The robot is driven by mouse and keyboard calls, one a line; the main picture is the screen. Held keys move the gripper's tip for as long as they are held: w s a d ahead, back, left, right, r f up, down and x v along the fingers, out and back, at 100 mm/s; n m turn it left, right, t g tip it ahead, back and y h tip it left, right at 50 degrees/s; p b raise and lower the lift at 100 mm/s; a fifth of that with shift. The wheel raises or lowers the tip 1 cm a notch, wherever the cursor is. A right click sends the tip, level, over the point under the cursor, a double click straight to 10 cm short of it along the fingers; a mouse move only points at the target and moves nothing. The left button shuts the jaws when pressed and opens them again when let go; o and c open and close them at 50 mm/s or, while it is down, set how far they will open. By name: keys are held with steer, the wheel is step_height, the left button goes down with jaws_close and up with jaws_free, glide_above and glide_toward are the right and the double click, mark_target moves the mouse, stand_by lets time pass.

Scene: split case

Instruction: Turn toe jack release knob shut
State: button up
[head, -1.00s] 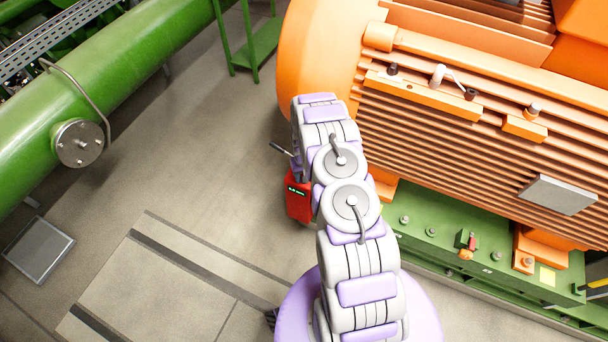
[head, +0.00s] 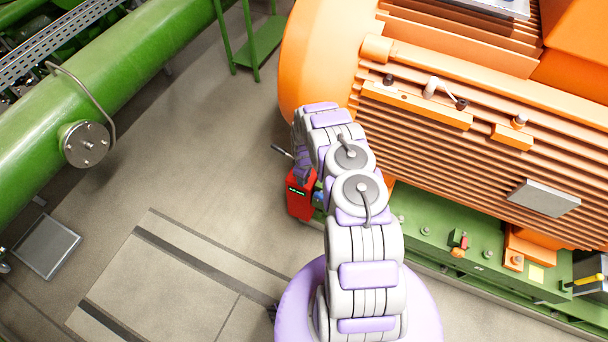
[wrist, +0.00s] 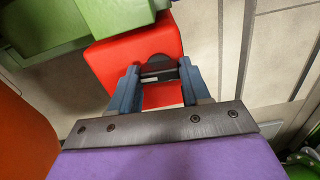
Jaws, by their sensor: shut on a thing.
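In the head view my arm covers the knob and most of the gripper.
The large orange finned machine (head: 430,150) stands on a green base frame (head: 430,240) right of the jack. A dark lever (head: 282,151) rises behind the jack. A green pipe (head: 110,110) runs along the left. The grey floor (head: 190,220) between is clear.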

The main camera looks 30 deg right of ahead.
steer(key=shift+n, duration=0.6)
steer(key=o, duration=1.1)
steer(key=shift+c, duration=0.2)
steer(key=shift+r+p, duration=0.15)
steer(key=shift+p, duration=0.15)
step_height(320, 180, up, 17)
steer(key=p, duration=0.2)
steer(key=shift+d, duration=0.1)
